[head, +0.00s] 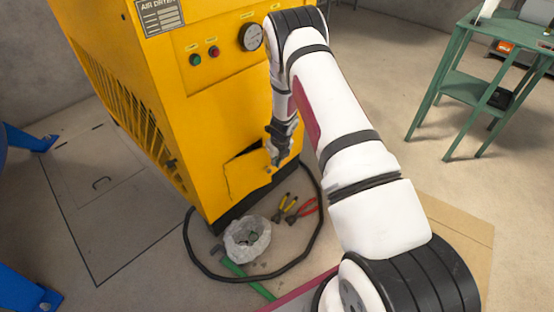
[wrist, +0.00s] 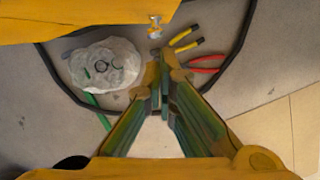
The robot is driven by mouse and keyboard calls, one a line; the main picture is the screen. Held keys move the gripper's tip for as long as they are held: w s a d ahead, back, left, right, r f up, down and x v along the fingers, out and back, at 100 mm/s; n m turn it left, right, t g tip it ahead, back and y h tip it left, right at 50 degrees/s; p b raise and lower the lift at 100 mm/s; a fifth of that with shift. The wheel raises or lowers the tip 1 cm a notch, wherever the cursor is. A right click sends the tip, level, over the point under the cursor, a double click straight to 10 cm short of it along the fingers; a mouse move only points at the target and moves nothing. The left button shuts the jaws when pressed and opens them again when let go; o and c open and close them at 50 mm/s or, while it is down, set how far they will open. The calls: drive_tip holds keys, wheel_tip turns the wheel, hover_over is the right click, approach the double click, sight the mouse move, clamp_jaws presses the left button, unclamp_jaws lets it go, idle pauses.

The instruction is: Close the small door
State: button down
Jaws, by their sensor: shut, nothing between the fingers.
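The small door (head: 247,175) is a yellow flap low on the front of the yellow air dryer cabinet (head: 225,110). It stands ajar, with a dark gap along its top edge. A small metal knob (wrist: 155,22) shows at the edge of a yellow panel at the top of the wrist view. My gripper (head: 276,163) is in front of the door's right side and partly covers that area. In the wrist view my gripper (wrist: 161,70) has its fingers together and empty, with the tips just below the knob in the picture. Whether they touch anything is unclear.
On the floor below lie a whitish bag (head: 247,238), yellow-handled pliers (head: 284,207), red-handled pliers (head: 301,210) and a green-handled tool (head: 235,268). A black hose (head: 205,270) loops around them. A green table (head: 465,85) stands at the right, with open floor between.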

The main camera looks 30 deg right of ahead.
drive_tip(key=shift+w+a+r+b, duration=0.1)
drive_tip(key=shift+w+b, duration=0.05)
drive_tip(key=shift+w, duration=0.65)
drive_tip(key=shift+w+r+b, duration=0.1)
drive_tip(key=shift+w+b, duration=0.05)
drive_tip(key=shift+w, duration=0.6)
drive_tip(key=shift+w+n, duration=0.6)
drive_tip(key=shift+w, duration=0.3)
drive_tip(key=shift+s, duration=0.1)
